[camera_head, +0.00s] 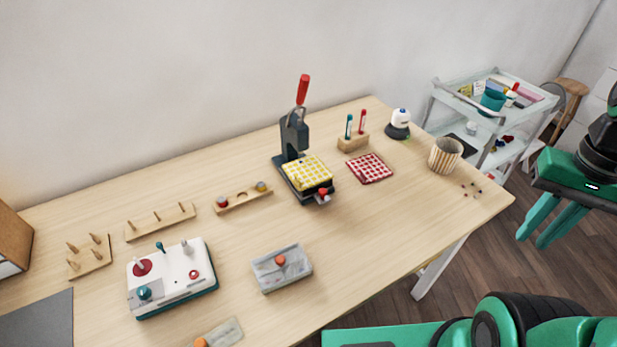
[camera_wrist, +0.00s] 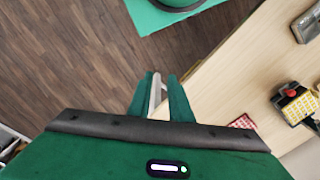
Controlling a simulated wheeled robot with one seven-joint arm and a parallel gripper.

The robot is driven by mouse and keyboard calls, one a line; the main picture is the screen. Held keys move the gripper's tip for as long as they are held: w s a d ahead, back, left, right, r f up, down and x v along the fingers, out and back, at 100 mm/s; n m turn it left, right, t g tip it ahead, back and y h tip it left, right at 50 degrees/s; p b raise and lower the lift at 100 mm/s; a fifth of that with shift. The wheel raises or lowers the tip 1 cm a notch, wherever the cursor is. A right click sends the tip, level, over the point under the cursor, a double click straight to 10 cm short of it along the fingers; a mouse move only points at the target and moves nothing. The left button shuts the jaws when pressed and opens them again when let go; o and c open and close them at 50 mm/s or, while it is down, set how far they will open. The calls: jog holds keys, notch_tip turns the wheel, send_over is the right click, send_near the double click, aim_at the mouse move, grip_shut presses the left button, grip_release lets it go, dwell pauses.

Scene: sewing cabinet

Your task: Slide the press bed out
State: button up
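The press (camera_head: 293,135) stands at the table's back middle, a dark upright column with a raised red lever (camera_head: 303,89). Its bed carries a yellow checked pad (camera_head: 307,172) in front of the column. A red knob (camera_head: 322,193) sits at the bed's front edge. In the wrist view the yellow pad (camera_wrist: 300,107) and red knob (camera_wrist: 291,91) show at the right edge. My gripper (camera_head: 533,242) is beyond the table's right edge, well away from the press, pointing down. Its fingers (camera_wrist: 160,76) are apart with nothing held between them.
A red checked cloth (camera_head: 369,168) lies right of the press, a peg block (camera_head: 353,142) behind it. A striped cup (camera_head: 445,155) stands near the right edge. A grey box (camera_head: 282,268) and a white device (camera_head: 172,278) stand in front. Bare tabletop lies right of the grey box.

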jog(key=shift+a+r, duration=0.15)
jog(key=shift+r, duration=0.3)
jog(key=w+a+n, duration=0.4)
jog(key=w, duration=0.6)
jog(key=n, duration=1.2)
send_near(323, 190)
notch_tip(323, 190, down, 8)
jog(key=shift+s+f, duration=0.1)
grip_shut()
